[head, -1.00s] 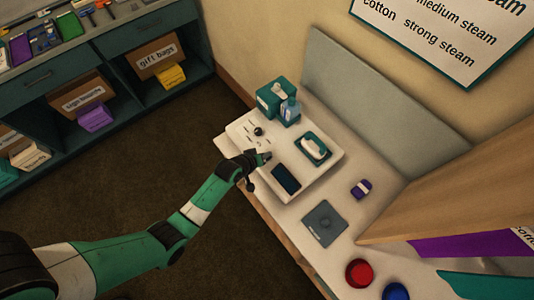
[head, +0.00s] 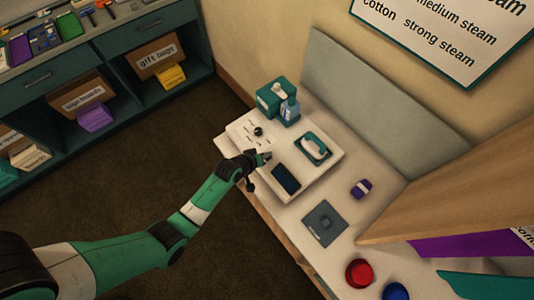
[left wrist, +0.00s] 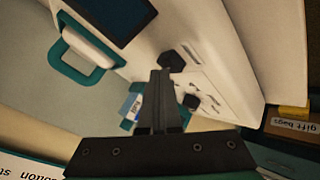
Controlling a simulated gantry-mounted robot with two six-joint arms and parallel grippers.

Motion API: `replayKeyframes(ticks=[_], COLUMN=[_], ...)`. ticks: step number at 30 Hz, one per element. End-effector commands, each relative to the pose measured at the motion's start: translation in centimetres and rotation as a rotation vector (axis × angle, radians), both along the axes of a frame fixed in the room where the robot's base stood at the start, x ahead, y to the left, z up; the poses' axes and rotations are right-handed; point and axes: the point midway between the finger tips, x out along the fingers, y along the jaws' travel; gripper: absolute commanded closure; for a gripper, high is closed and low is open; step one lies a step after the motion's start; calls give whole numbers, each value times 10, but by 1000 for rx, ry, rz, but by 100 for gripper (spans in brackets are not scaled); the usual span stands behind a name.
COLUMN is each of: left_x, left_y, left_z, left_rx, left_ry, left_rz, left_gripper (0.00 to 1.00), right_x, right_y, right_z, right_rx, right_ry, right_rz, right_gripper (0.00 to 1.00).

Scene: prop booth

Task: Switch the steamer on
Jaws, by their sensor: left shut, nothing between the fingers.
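The steamer (head: 315,172) is a white unit on the bench, with a dark screen (head: 286,179) and an iron-like handpiece (head: 315,148) on a teal rest. A black knob (head: 258,131) with marks around it sits on its top panel; it also shows in the left wrist view (left wrist: 191,101). A second dark knob (left wrist: 171,62) lies right at my fingertips in that view; whether they touch it I cannot tell. My left gripper (head: 266,156) is shut and empty over the panel, and its fingers fill the middle of the left wrist view (left wrist: 164,73). My right gripper is out of view.
A teal box (head: 272,97) and a blue bottle (head: 290,109) stand behind the panel. A grey pad (head: 325,223), a purple item (head: 361,189) and a red bowl (head: 359,272) are to the right. A wooden panel (head: 460,195) rises at the right.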

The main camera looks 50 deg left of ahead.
Motion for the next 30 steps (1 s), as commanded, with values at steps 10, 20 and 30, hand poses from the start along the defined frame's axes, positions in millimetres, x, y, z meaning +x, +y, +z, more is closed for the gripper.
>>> replayKeyframes(ticks=[10, 20, 30], left_x=[0, -1, -3], left_y=[0, 0, -1], left_z=[-2, -10, -5], left_rx=[0, 0, -1], left_ry=[1, 3, 8], left_rz=[0, 0, -1], left_gripper=[100, 100, 100], right_x=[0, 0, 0], right_y=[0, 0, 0], right_z=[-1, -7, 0], right_rx=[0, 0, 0], right_ry=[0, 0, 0], right_rz=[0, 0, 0], right_gripper=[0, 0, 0])
